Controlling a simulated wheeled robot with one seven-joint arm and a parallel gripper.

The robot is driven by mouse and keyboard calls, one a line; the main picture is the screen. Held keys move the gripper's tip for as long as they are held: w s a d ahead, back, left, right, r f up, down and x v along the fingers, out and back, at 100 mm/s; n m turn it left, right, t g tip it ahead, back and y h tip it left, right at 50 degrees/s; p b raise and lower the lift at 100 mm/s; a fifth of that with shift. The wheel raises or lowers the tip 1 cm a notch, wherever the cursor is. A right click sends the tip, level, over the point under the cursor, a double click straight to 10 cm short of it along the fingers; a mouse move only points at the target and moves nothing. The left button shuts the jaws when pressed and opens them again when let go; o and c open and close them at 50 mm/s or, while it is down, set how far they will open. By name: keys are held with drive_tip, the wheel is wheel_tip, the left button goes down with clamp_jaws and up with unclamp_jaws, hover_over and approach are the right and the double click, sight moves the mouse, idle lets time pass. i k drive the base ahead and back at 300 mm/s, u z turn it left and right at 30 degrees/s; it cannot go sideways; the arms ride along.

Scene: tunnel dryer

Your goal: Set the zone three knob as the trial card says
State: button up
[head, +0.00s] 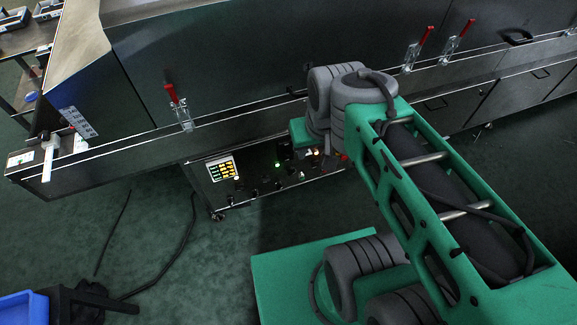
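A dark control panel (248,196) sits low on the front of the dryer, left of the middle. A small display (222,168) with yellow and green rows is at its left end; its text is too small to read. Several small dark knobs (278,184) stand in a row to its right; I cannot tell which is zone three or where any pointer stands. A green lamp (277,165) is lit above them. My arm reaches over the panel's right part. My gripper (285,151) seems to be the small dark shape near the panel; its fingers cannot be made out.
Red-handled clamps (173,95) stand along the dryer's edge. A pale card or plate with dark marks (77,122), unreadable, is at the left end. Black cables (175,255) lie on the green floor. A blue bin (22,308) is at the lower left.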

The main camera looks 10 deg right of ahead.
sight(291, 171)
drive_tip(key=u, duration=3.3)
drive_tip(key=k, duration=0.4)
